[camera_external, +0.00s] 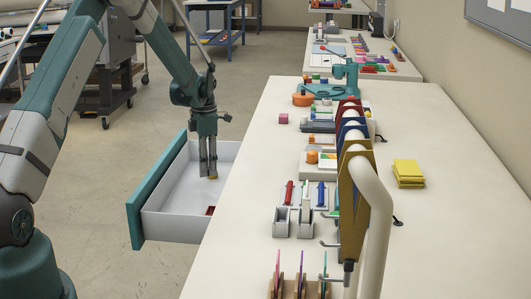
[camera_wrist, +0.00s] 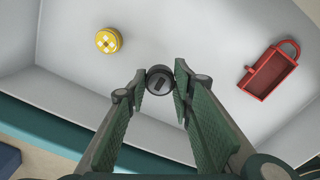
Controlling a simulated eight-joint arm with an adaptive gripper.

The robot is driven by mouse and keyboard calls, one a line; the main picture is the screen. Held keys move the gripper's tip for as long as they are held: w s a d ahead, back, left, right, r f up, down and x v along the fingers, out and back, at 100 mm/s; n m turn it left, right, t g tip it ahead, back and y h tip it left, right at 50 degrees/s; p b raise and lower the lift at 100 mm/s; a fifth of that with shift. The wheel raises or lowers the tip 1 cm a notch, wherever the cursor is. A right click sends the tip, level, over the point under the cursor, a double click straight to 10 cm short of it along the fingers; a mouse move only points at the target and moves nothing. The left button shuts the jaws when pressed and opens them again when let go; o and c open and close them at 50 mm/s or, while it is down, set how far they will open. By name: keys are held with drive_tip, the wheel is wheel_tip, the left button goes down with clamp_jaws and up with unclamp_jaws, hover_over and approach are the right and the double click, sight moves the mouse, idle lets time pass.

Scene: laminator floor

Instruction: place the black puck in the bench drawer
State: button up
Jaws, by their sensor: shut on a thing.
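The bench drawer (camera_external: 180,225) is pulled open, with a teal front and a pale grey inside. It fills most of the wrist view (camera_wrist: 215,40). My gripper (camera_external: 208,170) points down over the drawer. In the wrist view its fingertips (camera_wrist: 160,82) are shut on the black puck (camera_wrist: 159,78). I cannot clearly make out the puck in the external view, nor whether it touches the drawer floor. A yellow puck with pale spots (camera_wrist: 109,40) lies in the drawer, left of the fingertips in the wrist view. A red open-topped holder (camera_wrist: 269,73) lies to the right.
The white bench top (camera_external: 255,190) is right of the drawer. Tape dispensers (camera_external: 281,222), a rack of coloured panels (camera_external: 355,180) and a yellow stack (camera_external: 408,173) stand on it. The drawer floor has bare room between the yellow puck and the red holder.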

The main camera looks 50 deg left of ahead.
sight(207, 188)
drive_tip(key=shift+f, duration=0.8)
drive_tip(key=shift+f+b, duration=0.45)
drive_tip(key=shift+f, duration=1.45)
drive_tip(key=shift+f, duration=0.15)
drive_tip(key=o, duration=0.9)
drive_tip(key=shift+c, duration=0.2)
wheel_tip(207, 188, up, 12)
drive_tip(key=shift+d+r+p, duration=0.15)
drive_tip(key=shift+r+p, duration=0.05)
drive_tip(key=shift+p, duration=0.75)
